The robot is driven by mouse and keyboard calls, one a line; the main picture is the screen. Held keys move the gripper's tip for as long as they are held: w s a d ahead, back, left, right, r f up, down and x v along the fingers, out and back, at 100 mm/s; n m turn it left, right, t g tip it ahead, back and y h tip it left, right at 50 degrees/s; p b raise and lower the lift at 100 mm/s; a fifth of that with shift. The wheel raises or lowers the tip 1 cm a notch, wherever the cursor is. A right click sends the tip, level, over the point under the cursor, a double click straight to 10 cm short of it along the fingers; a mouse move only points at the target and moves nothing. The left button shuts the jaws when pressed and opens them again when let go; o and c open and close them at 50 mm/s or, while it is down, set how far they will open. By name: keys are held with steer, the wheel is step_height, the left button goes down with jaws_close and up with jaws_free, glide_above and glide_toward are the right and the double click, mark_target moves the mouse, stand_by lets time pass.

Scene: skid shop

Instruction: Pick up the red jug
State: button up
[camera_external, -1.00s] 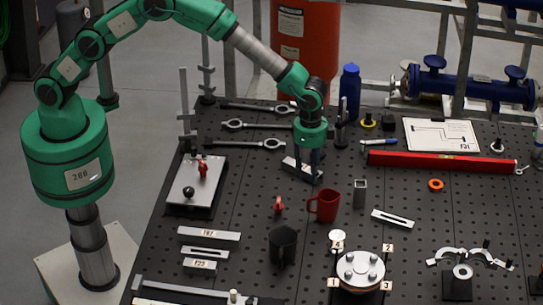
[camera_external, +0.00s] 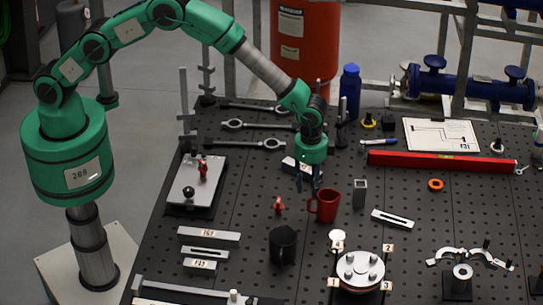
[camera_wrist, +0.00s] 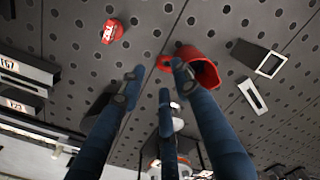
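The red jug (camera_external: 327,205) stands upright on the perforated black table in the external view, with its handle toward the left. My gripper (camera_external: 308,184) is above and slightly behind and left of it, fingers pointing down and apart. In the wrist view the red jug (camera_wrist: 207,72) is just beyond the right finger, which partly covers it near the handle. My gripper (camera_wrist: 157,78) shows spread fingers with nothing between them.
A small red piece (camera_external: 279,206) lies to the left. A metal square tube (camera_external: 360,193) and a slotted bar (camera_external: 393,219) are to the right. A flanged disc (camera_external: 360,268) is in front.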

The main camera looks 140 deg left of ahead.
mark_target(309, 202)
steer(key=shift+f, duration=1.45)
steer(key=shift+f, duration=0.15)
steer(key=shift+f+p, duration=0.6)
steer(key=shift+f, duration=1.85)
jaws_close()
